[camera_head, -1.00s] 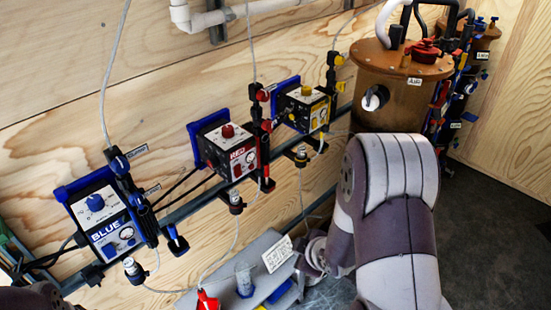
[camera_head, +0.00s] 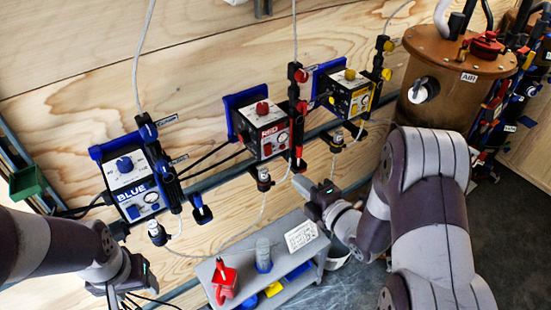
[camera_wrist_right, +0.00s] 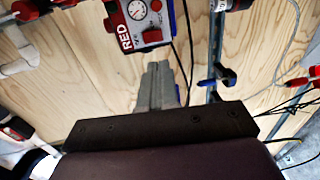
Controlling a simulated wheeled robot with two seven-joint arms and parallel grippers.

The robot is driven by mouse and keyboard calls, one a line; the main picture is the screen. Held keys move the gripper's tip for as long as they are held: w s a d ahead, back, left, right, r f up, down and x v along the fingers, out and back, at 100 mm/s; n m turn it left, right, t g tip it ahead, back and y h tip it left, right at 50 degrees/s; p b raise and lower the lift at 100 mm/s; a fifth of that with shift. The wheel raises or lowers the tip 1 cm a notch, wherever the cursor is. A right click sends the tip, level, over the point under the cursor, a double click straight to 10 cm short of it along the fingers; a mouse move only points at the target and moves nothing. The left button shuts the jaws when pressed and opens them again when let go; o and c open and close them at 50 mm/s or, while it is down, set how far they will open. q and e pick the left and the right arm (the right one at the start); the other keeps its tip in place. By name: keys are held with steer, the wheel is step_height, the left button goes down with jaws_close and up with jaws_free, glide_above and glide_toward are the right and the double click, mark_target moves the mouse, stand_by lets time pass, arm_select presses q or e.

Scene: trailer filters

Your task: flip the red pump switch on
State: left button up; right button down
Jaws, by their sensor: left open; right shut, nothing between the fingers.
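My left gripper (camera_head: 118,296) is open at the lower left, below the blue pump.
The blue pump (camera_head: 130,180) is at left and the yellow pump (camera_head: 350,92) at right. Hoses and valves hang beside each. A brown tank (camera_head: 455,55) stands right.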

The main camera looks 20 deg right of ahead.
mark_target(269, 154)
steer(key=p+x, duration=0.2)
steer(key=x, duration=0.9)
steer(key=shift+w, duration=0.2)
